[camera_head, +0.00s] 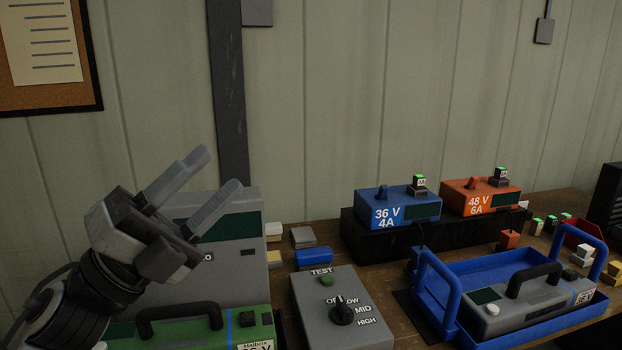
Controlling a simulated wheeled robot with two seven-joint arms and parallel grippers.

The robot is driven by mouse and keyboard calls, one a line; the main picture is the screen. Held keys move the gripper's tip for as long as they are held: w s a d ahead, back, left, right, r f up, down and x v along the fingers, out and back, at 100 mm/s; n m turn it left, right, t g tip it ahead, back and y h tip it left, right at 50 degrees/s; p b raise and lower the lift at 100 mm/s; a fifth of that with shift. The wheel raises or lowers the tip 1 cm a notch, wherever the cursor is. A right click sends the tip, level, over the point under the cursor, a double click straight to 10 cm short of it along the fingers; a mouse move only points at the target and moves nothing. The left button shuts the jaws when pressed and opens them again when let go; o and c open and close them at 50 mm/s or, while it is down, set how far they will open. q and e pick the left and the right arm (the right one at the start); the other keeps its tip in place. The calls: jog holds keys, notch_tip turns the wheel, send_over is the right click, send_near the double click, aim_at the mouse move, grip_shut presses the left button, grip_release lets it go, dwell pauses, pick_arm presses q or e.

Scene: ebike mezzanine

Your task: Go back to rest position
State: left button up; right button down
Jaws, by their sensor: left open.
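My left gripper (208,182) comes in from the left in the head view. Its two grey fingers are apart and point up and to the right, with nothing between them. It is in front of a grey box (240,265) with a dark green panel and above a green battery pack (188,325) with a black handle. My right gripper is not in view.
A grey test box (318,308) with a knob stands front centre. A blue 36 V charger (397,208) and an orange 48 V charger (480,197) stand on a black shelf (455,236). A blue tray (440,292) holds a grey pack (530,298). The wall stands behind.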

pick_arm(q)
jog(key=w+a+f+n+t+y, duration=0.15)
jog(key=a+f+n+y, duration=0.35)
jog(key=f+n+y, duration=0.6)
jog(key=w+a+f+n+t+y, duration=0.15)
jog(key=a+f+n+y, duration=0.25)
jog(key=f+n+y, duration=0.8)
jog(key=s+f+n+g+h, duration=0.2)
jog(key=s+f+n+g, duration=0.6)
jog(key=s+f+g, duration=0.85)
jog(key=w+d+f+t+h+b, duration=0.1)
jog(key=d+f+t+h+b, duration=0.2)
jog(key=d+f+t+b, duration=0.3)
notch_tip(320, 180, down, 9)
jog(key=t+b, duration=0.4)
jog(key=t, duration=0.1)
jog(key=shift+d+f+m, duration=0.15)
jog(key=shift+m, duration=0.15)
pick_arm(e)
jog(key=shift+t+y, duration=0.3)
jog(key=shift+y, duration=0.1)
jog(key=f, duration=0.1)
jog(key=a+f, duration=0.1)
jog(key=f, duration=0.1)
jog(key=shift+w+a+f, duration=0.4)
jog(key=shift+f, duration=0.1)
